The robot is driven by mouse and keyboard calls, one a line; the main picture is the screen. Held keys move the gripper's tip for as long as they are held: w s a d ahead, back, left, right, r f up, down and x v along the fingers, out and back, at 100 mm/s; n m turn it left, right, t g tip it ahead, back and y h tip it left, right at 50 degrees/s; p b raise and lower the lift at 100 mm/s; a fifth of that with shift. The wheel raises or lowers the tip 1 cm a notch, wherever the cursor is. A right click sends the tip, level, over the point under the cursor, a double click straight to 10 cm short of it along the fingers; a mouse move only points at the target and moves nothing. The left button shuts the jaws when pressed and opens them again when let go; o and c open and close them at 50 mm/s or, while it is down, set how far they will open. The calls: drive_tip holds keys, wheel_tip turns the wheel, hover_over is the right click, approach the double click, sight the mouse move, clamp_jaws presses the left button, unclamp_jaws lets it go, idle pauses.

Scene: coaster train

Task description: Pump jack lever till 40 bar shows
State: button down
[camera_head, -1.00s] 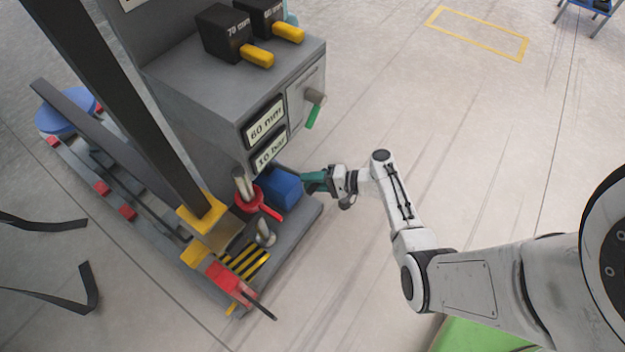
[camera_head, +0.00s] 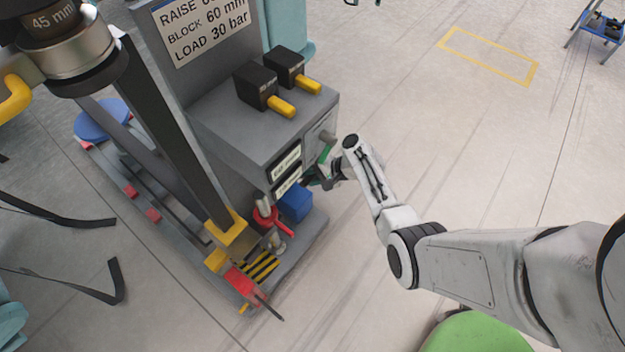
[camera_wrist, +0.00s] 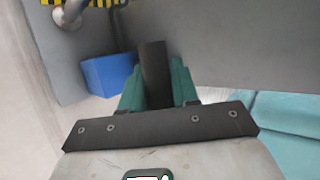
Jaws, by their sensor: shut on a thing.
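My gripper (camera_head: 311,181) is at the front of the grey jack stand (camera_head: 235,130), beside the two readouts. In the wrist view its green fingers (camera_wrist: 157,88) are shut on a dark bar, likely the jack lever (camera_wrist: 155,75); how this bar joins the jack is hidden. The upper readout (camera_head: 286,161) and the bar readout (camera_head: 287,182) are too small and tilted to read surely. A placard (camera_head: 203,25) shows block 60 mm and load 30 bar.
A blue box (camera_head: 296,204) and a red-handled fitting (camera_head: 270,218) sit low on the stand's base. Two black blocks with yellow handles (camera_head: 280,106) stand on top. A dark beam (camera_head: 175,140) slants across the left. Open floor lies to the right.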

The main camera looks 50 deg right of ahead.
drive_tip(key=shift+w+r, duration=0.85)
drive_tip(key=shift+w, duration=0.25)
drive_tip(key=c, duration=0.9)
unclamp_jaws()
drive_tip(key=shift+f, duration=0.1)
drive_tip(key=shift+s, duration=0.1)
drive_tip(key=shift+s, duration=0.1)
drive_tip(key=p+v, duration=0.4)
drive_tip(key=v, duration=0.6)
drive_tip(key=shift+s+d, duration=0.15)
drive_tip(key=shift+s, duration=0.05)
drive_tip(key=shift+c, duration=0.2)
